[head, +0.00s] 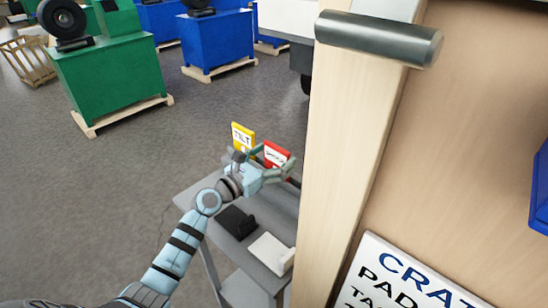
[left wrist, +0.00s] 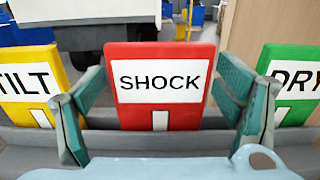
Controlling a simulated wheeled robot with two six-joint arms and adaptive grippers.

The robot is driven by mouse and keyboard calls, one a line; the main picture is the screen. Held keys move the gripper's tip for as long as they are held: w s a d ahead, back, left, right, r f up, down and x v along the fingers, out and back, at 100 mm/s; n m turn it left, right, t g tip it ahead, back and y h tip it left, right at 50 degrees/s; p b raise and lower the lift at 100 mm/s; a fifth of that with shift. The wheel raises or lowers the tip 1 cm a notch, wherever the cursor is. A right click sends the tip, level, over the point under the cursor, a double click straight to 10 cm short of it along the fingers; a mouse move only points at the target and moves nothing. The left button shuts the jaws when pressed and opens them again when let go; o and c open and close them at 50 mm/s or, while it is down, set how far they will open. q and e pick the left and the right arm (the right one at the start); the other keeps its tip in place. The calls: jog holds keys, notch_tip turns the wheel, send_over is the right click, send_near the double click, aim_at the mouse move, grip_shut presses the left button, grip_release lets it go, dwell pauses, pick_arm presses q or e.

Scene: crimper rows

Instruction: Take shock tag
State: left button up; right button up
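The shock tag is a red card with a white "SHOCK" label (left wrist: 159,84). It stands upright in the middle of the left wrist view, and it also shows in the head view as the red tag (head: 277,155). My left gripper (left wrist: 160,108) is open, with one green finger on each side of the shock tag and visible gaps between. In the head view the left gripper (head: 272,168) is at the tag, over the grey stand, and partly covers it. My right gripper is not in view.
A yellow TILT tag (left wrist: 28,85) stands left of the shock tag and a green DRY tag (left wrist: 291,82) stands right. The grey stand (head: 194,191) also holds a black item (head: 236,222) and a white item (head: 270,253). A wooden post (head: 341,150) rises close at right.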

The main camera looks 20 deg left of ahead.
pick_arm(q)
jog(key=c, duration=1.1)
jog(key=shift+r+p, duration=2.55)
jog(key=shift+r, duration=0.45)
